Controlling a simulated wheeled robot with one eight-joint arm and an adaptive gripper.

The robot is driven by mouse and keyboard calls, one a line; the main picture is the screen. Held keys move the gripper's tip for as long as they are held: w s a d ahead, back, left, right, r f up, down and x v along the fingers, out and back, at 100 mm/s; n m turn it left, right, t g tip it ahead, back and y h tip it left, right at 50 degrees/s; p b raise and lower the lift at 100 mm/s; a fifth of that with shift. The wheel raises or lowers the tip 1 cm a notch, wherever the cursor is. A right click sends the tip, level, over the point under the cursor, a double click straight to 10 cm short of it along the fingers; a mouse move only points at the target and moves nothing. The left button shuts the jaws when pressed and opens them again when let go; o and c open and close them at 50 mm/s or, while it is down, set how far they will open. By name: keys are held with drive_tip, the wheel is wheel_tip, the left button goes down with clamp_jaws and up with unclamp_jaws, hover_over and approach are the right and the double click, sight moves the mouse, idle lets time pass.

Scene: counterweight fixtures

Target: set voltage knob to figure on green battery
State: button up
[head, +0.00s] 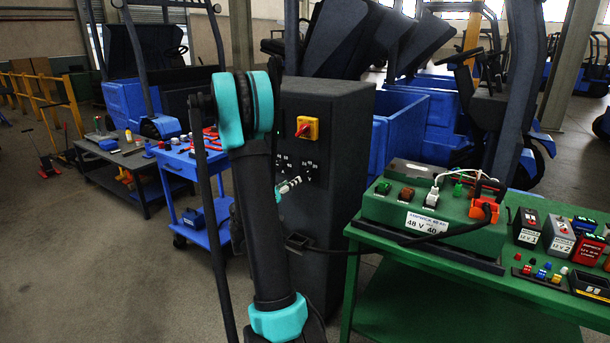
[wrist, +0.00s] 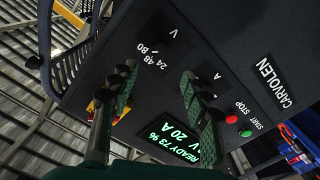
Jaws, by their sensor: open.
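The green battery (head: 430,240) sits on the green table at the right in the head view. Its white label (head: 427,222) reads 48 V, with a second figure that looks like 40. The dark charger cabinet (head: 330,140) stands left of it. In the wrist view its panel (wrist: 215,45) shows the figures 24, 48 and 80 (wrist: 152,55) near a V, turned in the picture. My gripper (wrist: 160,72) is open and empty before this panel, the figures between its fingers. In the head view my gripper (head: 290,186) is partly hidden by my arm. I cannot make out the voltage knob or its setting.
The panel has a lit display (wrist: 175,140), a red button (wrist: 232,119) and a green button (wrist: 246,133). A red-and-yellow switch (head: 306,128) is above my gripper. A black cable (head: 350,247) runs from battery to cabinet. A blue cart (head: 190,165) stands left.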

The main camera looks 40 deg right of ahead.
sight(306, 172)
drive_tip(key=x, duration=1)
drive_tip(key=shift+w+d, duration=0.2)
drive_tip(key=shift+d, duration=0.15)
clamp_jaws()
